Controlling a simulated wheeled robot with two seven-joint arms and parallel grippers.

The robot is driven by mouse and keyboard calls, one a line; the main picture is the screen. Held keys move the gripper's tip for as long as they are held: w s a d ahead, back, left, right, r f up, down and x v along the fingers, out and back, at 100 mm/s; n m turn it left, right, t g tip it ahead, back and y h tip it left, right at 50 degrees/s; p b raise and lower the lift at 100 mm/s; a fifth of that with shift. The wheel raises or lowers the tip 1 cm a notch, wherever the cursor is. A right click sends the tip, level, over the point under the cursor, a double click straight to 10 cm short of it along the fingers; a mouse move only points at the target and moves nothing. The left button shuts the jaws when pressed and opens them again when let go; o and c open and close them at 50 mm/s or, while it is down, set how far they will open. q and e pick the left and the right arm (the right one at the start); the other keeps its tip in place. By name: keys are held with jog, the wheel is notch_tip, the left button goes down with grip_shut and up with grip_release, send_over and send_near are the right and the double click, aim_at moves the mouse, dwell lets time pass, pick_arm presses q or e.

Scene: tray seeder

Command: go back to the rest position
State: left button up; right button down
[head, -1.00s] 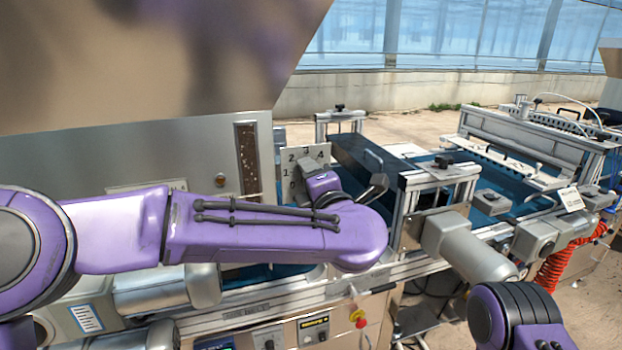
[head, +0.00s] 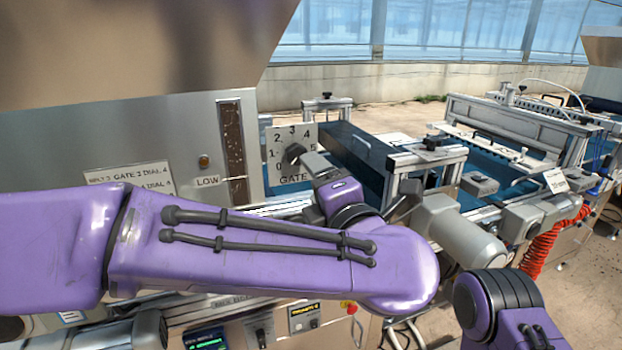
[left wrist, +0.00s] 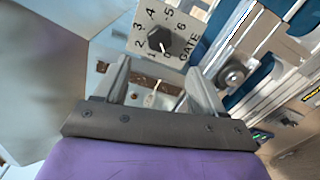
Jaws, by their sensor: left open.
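My left gripper (head: 312,168) is in front of the machine, just below and right of the GATE dial plate (head: 276,142). The plate carries numbers and a dark dial knob (head: 295,153). In the left wrist view, the open fingers (left wrist: 160,85) have nothing between them. The knob (left wrist: 157,41) and plate (left wrist: 138,38) show beyond the fingertips, apart from them. I cannot tell the knob's exact setting. My purple left arm crosses the head view from the left. Part of my right arm shows at the lower right; its gripper is out of view.
A steel hopper housing (head: 120,125) with a LOW lamp (head: 203,160) and a sight window stands at left. A dark cover (head: 352,150) and metal frames stand right of the gripper. A control panel (head: 303,318) lies below my arm. A red coiled hose (head: 545,245) hangs at right.

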pick_arm(q)
jog(key=w+a+f+m+h, duration=0.25)
jog(key=f+m, duration=0.25)
jog(key=f, duration=0.4)
jog(key=w+a+f+m+h, duration=0.1)
jog(key=f+m+h, duration=0.2)
jog(key=f+m, duration=0.45)
jog(key=s+a+f+m+g, duration=0.1)
jog(key=s+a+f+g, duration=0.15)
jog(key=f, duration=0.45)
jog(key=s+a+f+m+g, duration=0.1)
jog(key=a+f, duration=0.3)
jog(key=f, duration=0.2)
jog(key=s+a+f+g, duration=0.1)
jog(key=a+f, duration=0.2)
jog(key=f, duration=0.4)
jog(key=s+a+f+m+g+y, duration=0.1)
jog(key=s+a+f+g, duration=0.2)
jog(key=s+a+f, duration=0.3)
jog(key=s+a+f+g+y, duration=0.1)
jog(key=s+a+f+g, duration=0.2)
jog(key=s, duration=1)
jog(key=s+a+f+m+g+y, duration=0.1)
jog(key=s+a+f+g, duration=0.2)
jog(key=s+a+f, duration=0.6)
jog(key=shift+s+a+f+m, duration=0.2)
jog(key=shift+a+f+m, duration=0.2)
jog(key=shift+a, duration=0.65)
jog(key=shift+g, duration=0.25)
